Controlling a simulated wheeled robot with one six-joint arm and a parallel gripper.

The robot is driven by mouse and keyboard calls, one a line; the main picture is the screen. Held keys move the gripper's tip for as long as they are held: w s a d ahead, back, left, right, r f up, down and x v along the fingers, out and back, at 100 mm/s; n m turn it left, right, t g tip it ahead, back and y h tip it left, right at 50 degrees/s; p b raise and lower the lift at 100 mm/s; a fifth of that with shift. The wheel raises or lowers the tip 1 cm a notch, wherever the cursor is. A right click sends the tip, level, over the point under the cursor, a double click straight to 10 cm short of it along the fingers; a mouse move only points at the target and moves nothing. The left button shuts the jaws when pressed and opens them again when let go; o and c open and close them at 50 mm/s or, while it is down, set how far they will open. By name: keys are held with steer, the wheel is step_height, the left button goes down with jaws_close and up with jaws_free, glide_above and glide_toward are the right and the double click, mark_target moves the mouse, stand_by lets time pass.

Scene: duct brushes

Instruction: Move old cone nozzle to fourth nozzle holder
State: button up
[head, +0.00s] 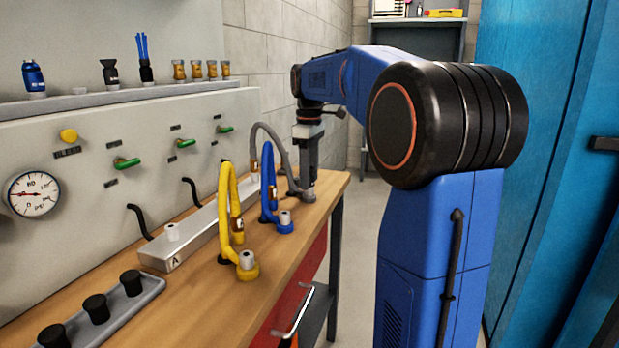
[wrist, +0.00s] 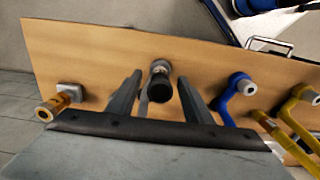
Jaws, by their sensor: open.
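My gripper (head: 304,188) points down at the far end of the wooden bench, at the end of the grey hose (head: 279,142). In the wrist view my gripper (wrist: 160,78) is open. A dark round nozzle-like piece (wrist: 160,90) with a grey collar shows between its fingers, with visible gaps on both sides. I take it for the old cone nozzle; its shape is mostly hidden in the head view. A grey tray (head: 148,297) at the front left carries dark cup-like pieces (head: 95,308), possibly the nozzle holders. Which is the fourth is unclear.
The yellow hose (head: 225,200) and blue hose (head: 267,180) stand in front of my gripper on the bench. A metal block marked A (head: 205,235) lies behind them. A shelf (head: 110,97) holds several nozzles. Green-handled valves (head: 127,163) stick out of the panel.

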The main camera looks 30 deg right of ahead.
steer(key=shift+c, duration=0.3)
jaws_close()
steer(key=shift+r, duration=2.85)
steer(key=shift+r, duration=0.15)
